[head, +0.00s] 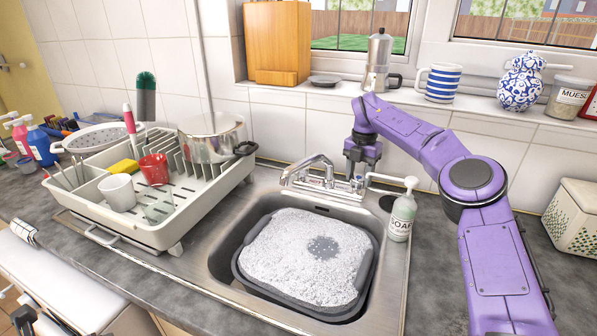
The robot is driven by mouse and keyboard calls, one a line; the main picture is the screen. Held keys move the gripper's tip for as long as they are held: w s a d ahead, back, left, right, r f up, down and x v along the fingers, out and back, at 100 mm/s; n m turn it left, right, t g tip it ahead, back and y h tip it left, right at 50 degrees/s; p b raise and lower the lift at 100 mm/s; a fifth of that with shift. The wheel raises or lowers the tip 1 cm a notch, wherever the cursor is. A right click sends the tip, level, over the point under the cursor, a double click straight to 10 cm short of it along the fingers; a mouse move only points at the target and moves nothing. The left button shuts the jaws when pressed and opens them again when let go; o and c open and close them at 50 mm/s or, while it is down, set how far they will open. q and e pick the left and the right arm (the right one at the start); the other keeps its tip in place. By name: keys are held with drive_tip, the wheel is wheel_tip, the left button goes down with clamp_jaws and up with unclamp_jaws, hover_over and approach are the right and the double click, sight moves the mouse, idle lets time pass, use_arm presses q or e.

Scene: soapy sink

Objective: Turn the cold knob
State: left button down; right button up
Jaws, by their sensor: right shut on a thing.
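The silver tap (318,170) stands at the back of the sink, with its spout pointing left over the basin. The cold knob (357,184) is at the right end of the tap, partly hidden under my right gripper. My right gripper (361,166) comes down from above and is shut on the cold knob. The purple right arm arches over from the right. No stream of water shows from the spout.
A grey tub (368,277) full of white foam sits in the sink. A soap bottle (402,212) stands close to the right of the tap. A loaded dish rack (190,215) is at left. A moka pot (378,62) and striped mug (440,84) line the sill behind my arm.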

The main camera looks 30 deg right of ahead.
sight(358, 177)
drive_tip(key=shift+r, duration=0.1)
drive_tip(key=o, duration=1)
drive_tip(key=shift+o, duration=0.2)
use_arm(q)
wheel_tip(358, 177, up, 4)
drive_tip(key=p, duration=0.3)
drive_tip(key=shift+p, duration=0.4)
use_arm(e)
wheel_tip(358, 177, up, 12)
